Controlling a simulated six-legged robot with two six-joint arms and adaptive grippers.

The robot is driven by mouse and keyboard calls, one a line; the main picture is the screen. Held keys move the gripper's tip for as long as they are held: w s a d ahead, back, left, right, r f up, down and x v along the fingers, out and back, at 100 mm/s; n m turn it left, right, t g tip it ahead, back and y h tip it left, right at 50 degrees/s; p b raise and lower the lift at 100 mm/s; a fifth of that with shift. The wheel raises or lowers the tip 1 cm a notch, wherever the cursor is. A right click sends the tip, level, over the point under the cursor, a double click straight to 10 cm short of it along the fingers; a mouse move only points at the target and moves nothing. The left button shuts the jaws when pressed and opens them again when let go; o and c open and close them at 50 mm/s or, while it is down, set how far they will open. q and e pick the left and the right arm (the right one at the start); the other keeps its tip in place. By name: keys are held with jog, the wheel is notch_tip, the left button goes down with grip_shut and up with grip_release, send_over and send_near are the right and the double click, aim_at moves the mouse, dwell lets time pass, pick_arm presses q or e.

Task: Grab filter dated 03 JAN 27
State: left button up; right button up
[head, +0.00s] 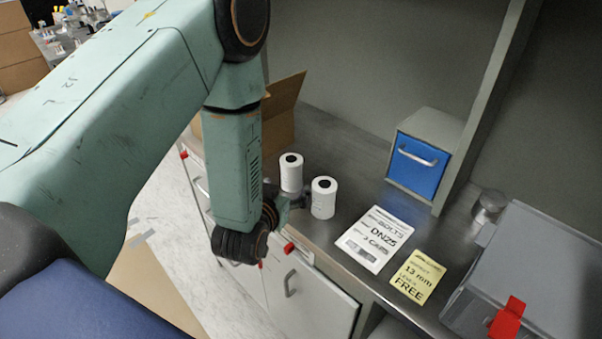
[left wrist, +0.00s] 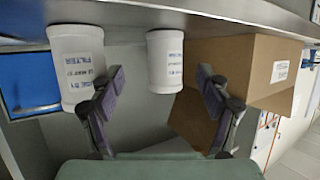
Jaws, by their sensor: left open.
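Two white cylindrical filters stand side by side on the metal counter: one nearer the cardboard box (head: 291,172), the other nearer the paper sheets (head: 323,200). In the left wrist view, which is upside down, the box-side filter (left wrist: 165,60) appears between my left gripper's fingers and the other filter (left wrist: 77,65) is left of them. Both have dark printed labels facing the wrist camera; I cannot read their dates surely. My left gripper (head: 298,198) is open beside the filters; the wrist view shows its fingers (left wrist: 160,78) apart and empty. My right gripper is out of view.
An open cardboard box (head: 283,118) stands behind the filters. A blue-fronted drawer unit (head: 416,166) is at the back. A white sheet (head: 374,240) and a yellow sheet (head: 418,277) lie to the right, before a grey case (head: 535,275) with a red latch.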

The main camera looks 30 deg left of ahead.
aim_at(288, 180)
pick_arm(q)
jog(key=shift+w+a+f, duration=0.1)
jog(key=shift+a+f, duration=0.05)
jog(key=shift+a, duration=0.2)
jog(key=x, duration=0.6)
jog(key=shift+w+a, duration=0.2)
jog(key=shift+w, duration=0.15)
jog(key=shift+w+a+f, duration=0.2)
jog(key=shift+w, duration=0.15)
jog(key=shift+d, duration=0.35)
jog(key=shift+c, duration=0.6)
jog(key=shift+a, duration=0.25)
jog(key=c, duration=0.4)
jog(key=shift+d, duration=0.25)
jog(key=c, duration=0.6)
jog(key=shift+a, duration=0.15)
jog(key=shift+c, duration=1.1)
